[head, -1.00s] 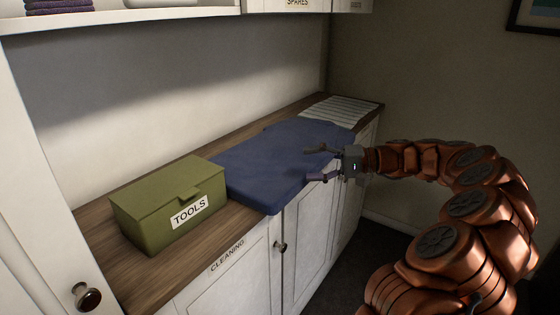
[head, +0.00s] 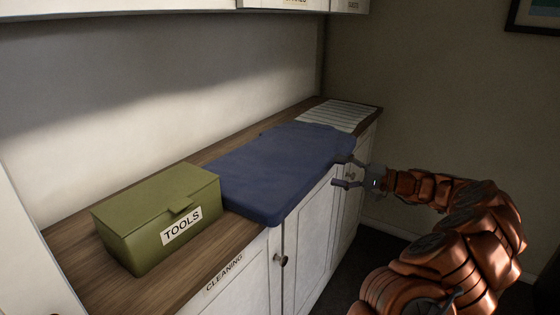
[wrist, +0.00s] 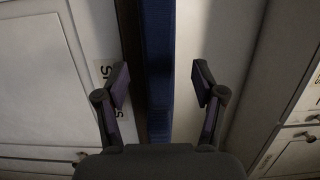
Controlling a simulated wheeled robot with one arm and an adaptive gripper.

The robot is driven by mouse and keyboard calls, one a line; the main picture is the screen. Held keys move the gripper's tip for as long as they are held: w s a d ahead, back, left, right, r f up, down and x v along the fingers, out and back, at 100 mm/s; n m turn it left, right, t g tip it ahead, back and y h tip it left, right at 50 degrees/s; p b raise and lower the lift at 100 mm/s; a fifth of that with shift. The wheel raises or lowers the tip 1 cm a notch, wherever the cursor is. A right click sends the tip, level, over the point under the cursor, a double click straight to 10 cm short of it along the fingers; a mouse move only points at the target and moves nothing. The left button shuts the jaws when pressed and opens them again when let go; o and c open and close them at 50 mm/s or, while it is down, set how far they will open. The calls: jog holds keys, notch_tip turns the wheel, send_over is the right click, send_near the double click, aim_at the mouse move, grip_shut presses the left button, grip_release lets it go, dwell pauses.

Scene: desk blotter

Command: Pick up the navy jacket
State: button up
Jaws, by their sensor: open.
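The navy jacket (head: 285,165) lies folded flat on the wooden counter, its near edge reaching the counter's front edge. In the wrist view its blue edge (wrist: 159,70) runs as an upright strip between the fingers, farther off than the fingertips. My gripper (head: 342,171) is open and empty, at the right end of the jacket's front edge in the head view. In the wrist view my gripper (wrist: 162,80) shows both fingers spread apart with nothing between the pads.
A green TOOLS box (head: 160,217) stands on the counter (head: 80,250) left of the jacket. A striped cloth or mat (head: 340,114) lies at the far right end. White cabinet doors (head: 305,235) with knobs are below. Shelves hang above.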

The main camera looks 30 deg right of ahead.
aim_at(327, 170)
jog(key=x, duration=0.4)
jog(key=shift+s+a, duration=0.15)
jog(key=shift+a, duration=0.05)
jog(key=shift+c, duration=0.4)
grip_shut()
